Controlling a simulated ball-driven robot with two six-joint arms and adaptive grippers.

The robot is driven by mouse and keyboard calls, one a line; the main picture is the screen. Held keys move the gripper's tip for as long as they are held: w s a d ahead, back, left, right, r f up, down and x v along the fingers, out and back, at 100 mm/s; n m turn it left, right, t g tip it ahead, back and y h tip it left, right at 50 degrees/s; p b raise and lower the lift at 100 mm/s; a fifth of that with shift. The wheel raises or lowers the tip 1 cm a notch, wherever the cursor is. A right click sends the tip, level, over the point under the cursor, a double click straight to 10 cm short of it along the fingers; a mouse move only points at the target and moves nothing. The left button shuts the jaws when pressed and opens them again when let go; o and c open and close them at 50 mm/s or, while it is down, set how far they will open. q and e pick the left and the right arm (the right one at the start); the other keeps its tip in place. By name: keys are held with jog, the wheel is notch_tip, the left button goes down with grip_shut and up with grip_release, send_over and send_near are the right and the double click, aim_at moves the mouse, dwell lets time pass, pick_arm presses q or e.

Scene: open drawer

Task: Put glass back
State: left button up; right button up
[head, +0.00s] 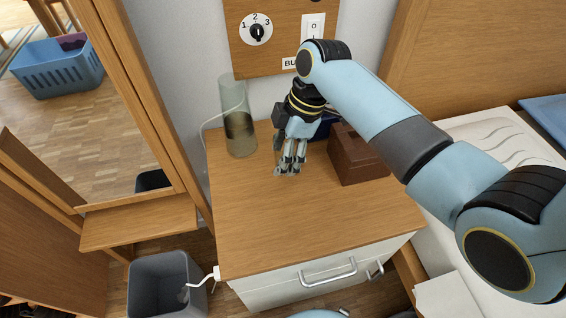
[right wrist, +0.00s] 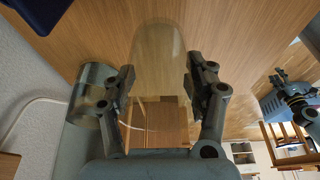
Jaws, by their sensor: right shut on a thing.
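A clear glass (right wrist: 160,65) is between the fingers of my right gripper (right wrist: 158,85) in the right wrist view. The gripper is shut on it. In the head view my right gripper (head: 289,170) points down over the wooden top of the white cabinet (head: 300,215), between a tall glass cylinder and a brown box. The glass is hard to make out there, and I cannot tell whether it touches the top.
The tall glass cylinder (head: 238,120) stands at the back left of the cabinet, dark inside. The brown box (head: 357,155) is right of my gripper, with a dark blue thing (head: 325,128) behind. The cabinet top's front is clear. A grey bin (head: 165,285) stands on the floor.

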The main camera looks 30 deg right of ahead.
notch_tip(320, 180, down, 3)
jog(key=shift+r+b, duration=0.1)
jog(key=shift+b, duration=0.3)
jog(key=shift+r, duration=0.1)
jog(key=o, duration=1.4)
jog(key=shift+c, duration=0.2)
pick_arm(q)
jog(key=shift+s+f, duration=0.55)
jog(key=shift+s, duration=0.35)
pick_arm(e)
jog(key=shift+r, duration=0.15)
pick_arm(q)
jog(key=r+p, duration=0.2)
jog(key=w+r+p, duration=0.1)
jog(key=p, duration=0.1)
jog(key=shift+w+r, duration=0.15)
jog(key=shift+r, duration=0.25)
pick_arm(e)
jog(key=v, duration=1.1)
jog(key=shift+d+r, duration=0.2)
jog(key=shift+r, duration=0.15)
